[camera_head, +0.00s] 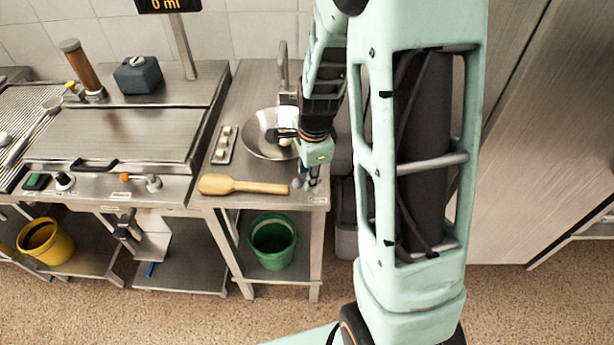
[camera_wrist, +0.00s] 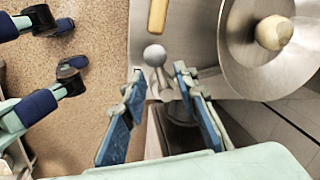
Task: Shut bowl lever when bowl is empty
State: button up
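A shiny metal bowl (camera_head: 258,143) sits at the counter's right side. It also shows at the upper right of the wrist view (camera_wrist: 245,62). A pale round piece (camera_wrist: 274,32) lies in the bowl, so the bowl is not empty. A lever with a grey ball knob (camera_wrist: 154,54) stands at the counter's edge, beside the bowl. My gripper (camera_wrist: 160,76) is open, its two blue-padded fingers on either side of the lever just below the knob. I cannot tell whether they touch it. In the head view my gripper (camera_head: 313,178) points down at the counter's front right corner.
A wooden paddle (camera_head: 242,186) lies along the counter's front edge. A small tray with pale pieces (camera_head: 224,144) is left of the bowl. A faucet (camera_head: 283,72) stands behind it. A green bucket (camera_head: 272,240) sits below the counter. A griddle (camera_head: 130,133) fills the left.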

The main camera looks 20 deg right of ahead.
jog(key=shift+w+f, duration=0.2)
jog(key=shift+f, duration=0.75)
jog(key=shift+c, duration=0.7)
grip_shut()
